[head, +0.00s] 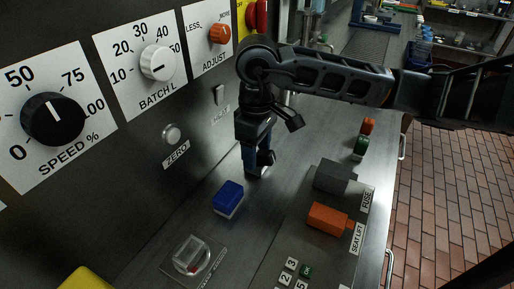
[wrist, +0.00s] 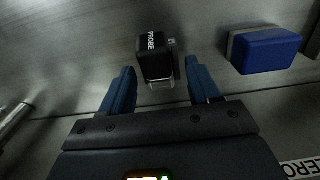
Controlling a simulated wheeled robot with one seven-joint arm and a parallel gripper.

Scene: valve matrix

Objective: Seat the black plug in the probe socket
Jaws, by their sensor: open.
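The black plug (wrist: 153,52), lettered PROBE and with a metal end, lies on the grey metal surface in the wrist view. My gripper (wrist: 160,70) is open, with one blue finger on each side of the plug's near end; I cannot tell whether either finger touches it. In the head view my gripper (head: 257,160) is low over the metal counter, close to the upright panel, and mostly hides the plug. I cannot make out the probe socket in either view.
A blue block (head: 228,198) with a pale base stands near my gripper; it also shows in the wrist view (wrist: 265,50). A clear cover (head: 188,258) is nearer. Orange (head: 326,219) and grey (head: 335,178) blocks stand right. The dial panel (head: 195,100) rises left.

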